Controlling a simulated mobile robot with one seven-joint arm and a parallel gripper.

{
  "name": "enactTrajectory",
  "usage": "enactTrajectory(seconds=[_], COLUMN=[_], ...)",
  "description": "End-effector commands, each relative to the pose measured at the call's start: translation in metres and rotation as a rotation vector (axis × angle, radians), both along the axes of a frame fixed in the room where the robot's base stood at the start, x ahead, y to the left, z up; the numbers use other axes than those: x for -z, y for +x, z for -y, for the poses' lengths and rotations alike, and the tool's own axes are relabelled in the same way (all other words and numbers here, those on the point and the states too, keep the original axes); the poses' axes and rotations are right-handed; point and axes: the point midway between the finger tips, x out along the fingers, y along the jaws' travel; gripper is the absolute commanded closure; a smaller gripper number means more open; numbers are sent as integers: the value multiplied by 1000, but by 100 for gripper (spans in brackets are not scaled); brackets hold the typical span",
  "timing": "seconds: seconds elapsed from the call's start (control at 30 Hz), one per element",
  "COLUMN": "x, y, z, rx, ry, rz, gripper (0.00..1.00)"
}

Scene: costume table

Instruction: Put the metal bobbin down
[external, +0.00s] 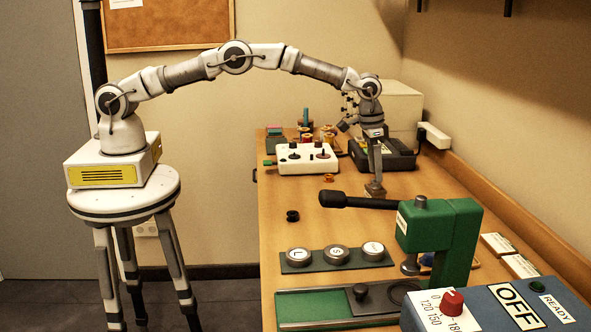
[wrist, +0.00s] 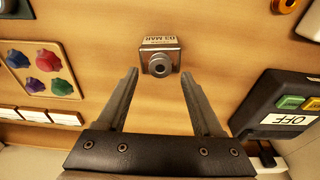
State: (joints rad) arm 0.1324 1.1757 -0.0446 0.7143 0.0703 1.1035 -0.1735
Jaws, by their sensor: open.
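A small square-edged metal piece (wrist: 160,62) with a round hub and a label reading "03 MAR" rests on the wooden table, just beyond and between my fingertips in the wrist view. I cannot tell for sure whether it is the metal bobbin. In the external view this piece (external: 375,191) shows right under my gripper (external: 376,181). My gripper (wrist: 160,75) is open, its two fingers spread wide with nothing held between them. The fingers point down at the table.
A green press (external: 450,240) with a black lever stands in front of my gripper. A white knob panel (external: 308,160) and a black device (external: 385,157) stand behind. A black spool (external: 292,215) and an orange spool (external: 328,178) lie on the table (external: 345,225). A tray of coloured pieces (wrist: 15,50) is left in the wrist view.

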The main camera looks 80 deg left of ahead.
Motion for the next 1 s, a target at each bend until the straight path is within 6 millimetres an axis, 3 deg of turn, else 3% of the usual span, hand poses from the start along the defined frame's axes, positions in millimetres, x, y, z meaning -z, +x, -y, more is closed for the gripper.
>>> enactTrajectory(seconds=[0.3, 0.67, 0.83, 1.0], x=[-68, -113, -166, -219], y=[-10, -20, -46, -88], z=[0, -3, -15, -30], rx=[0, 1, 6, 9], ry=[0, 0, -1, -2], rz=[2, 11, 45, 83], gripper=[32, 32, 32, 32])
